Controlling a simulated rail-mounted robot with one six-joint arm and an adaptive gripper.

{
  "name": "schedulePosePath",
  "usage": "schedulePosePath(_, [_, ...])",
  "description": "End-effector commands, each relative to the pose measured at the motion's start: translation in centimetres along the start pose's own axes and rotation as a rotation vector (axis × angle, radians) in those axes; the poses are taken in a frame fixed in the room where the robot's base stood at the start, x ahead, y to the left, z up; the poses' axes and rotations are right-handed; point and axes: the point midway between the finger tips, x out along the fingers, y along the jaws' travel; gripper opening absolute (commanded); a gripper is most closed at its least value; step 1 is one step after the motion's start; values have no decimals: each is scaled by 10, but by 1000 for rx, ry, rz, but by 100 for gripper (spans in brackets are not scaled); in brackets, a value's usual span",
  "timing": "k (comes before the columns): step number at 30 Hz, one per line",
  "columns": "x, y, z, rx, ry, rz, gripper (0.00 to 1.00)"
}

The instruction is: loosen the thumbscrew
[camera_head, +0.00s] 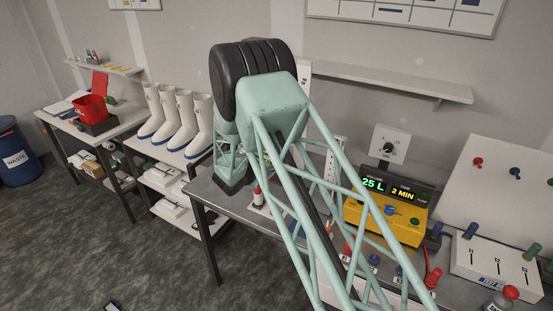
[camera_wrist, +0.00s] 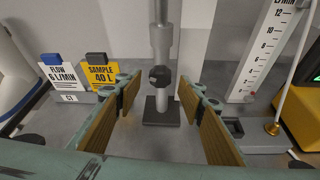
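The thumbscrew (camera_wrist: 159,76) is a black knob on the side of an upright grey post, in the middle of the wrist view. The post (camera_wrist: 162,40) is wider at the top, with a thinner rod below, and stands on a dark square base (camera_wrist: 161,111). My gripper (camera_wrist: 161,95) is open, with tan-padded fingers left and right of the post. The knob appears between and beyond the fingertips, and nothing is held. In the head view my arm's green lattice covers the middle of the bench, and I cannot make out the gripper or thumbscrew there.
Signs reading FLOW 6 L/MIN (camera_wrist: 61,73) and SAMPLE 40 L (camera_wrist: 101,75) stand left of the post. A flowmeter scale (camera_wrist: 265,45) stands to its right, near a yellow unit (camera_wrist: 300,115). The yellow unit (camera_head: 405,225) shows 25 L and 2 MIN in the head view.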

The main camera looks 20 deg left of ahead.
Motion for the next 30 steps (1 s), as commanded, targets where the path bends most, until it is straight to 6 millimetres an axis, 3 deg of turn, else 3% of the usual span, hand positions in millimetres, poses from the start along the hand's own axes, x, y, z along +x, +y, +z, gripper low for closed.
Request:
schedulePosePath(9, [26, 0, 0, 0, 0, -1, 36])
schedulePosePath(23, [31, 0, 0, 0, 0, 0, 36])
schedulePosePath(30, [31, 0, 0, 0, 0, 0, 14])
